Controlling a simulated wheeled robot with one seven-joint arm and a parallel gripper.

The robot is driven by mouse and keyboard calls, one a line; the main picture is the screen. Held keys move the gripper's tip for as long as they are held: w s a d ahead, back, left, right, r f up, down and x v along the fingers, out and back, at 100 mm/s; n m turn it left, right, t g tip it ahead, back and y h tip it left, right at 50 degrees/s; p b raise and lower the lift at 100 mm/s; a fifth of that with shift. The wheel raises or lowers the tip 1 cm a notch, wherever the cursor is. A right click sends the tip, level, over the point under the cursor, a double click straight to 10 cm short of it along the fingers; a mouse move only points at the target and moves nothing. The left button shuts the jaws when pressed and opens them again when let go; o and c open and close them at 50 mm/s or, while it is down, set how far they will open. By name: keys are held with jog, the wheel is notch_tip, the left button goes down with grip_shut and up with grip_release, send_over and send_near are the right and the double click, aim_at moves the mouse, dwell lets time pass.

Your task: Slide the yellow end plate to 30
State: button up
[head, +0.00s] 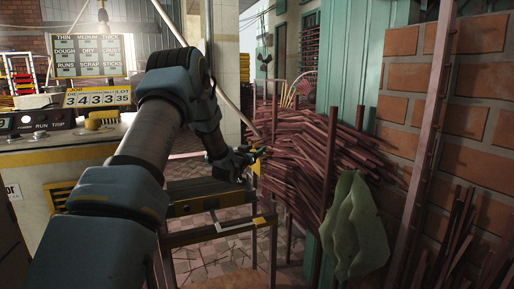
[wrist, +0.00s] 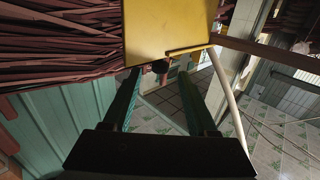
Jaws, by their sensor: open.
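A flat yellow plate (wrist: 165,28), which looks like the end plate, fills the top middle of the wrist view. A thin yellow bar and a small dark round knob (wrist: 160,66) show at its lower edge. My gripper (wrist: 159,76) is open, its two fingers apart with nothing held between them. The fingertips point toward the plate's lower edge; I cannot tell whether they touch it. In the head view my gripper (head: 256,154) is above a rail (head: 205,203) with yellow parts. A yellow piece (head: 260,221) shows on the lower frame. No scale mark of 30 is readable.
A large stack of reddish-brown sticks (head: 310,150) stands just right of my gripper. A green cloth (head: 354,230) hangs at the lower right, before a brick wall. A counter with a control box (head: 40,121) and yellow number sign (head: 97,98) is at left.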

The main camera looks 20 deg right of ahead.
jog(key=shift+x, duration=1.1)
grip_shut()
dwell(0.7)
